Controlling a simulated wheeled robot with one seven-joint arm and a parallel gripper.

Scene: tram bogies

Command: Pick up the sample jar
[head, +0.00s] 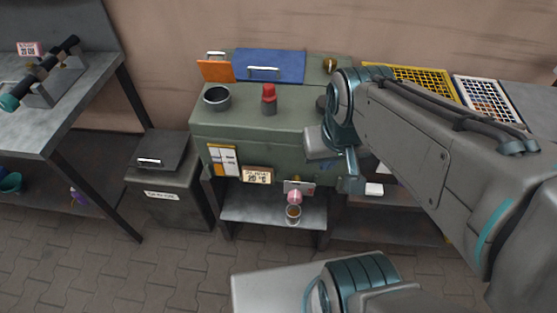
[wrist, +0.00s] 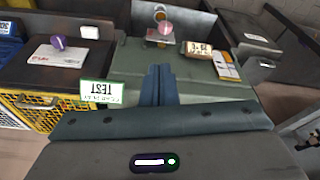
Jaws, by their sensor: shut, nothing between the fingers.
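A small clear jar with brown contents (head: 293,214), which looks like the sample jar, stands at the front of the low grey shelf under the green cabinet. It also shows at the top of the wrist view (wrist: 160,13), partly behind a pink round object (wrist: 165,28). My gripper (head: 352,187) is in front of the cabinet, to the right of the jar and apart from it. In the wrist view its two fingers (wrist: 158,84) are pressed together with nothing between them.
The green cabinet (head: 260,135) carries a dark cup (head: 217,97), a red-capped cylinder (head: 269,98) and a blue panel (head: 270,66). A grey lidded bin (head: 168,190) stands left. A yellow crate (head: 420,78) is behind my arm. The paved floor in front is mostly clear.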

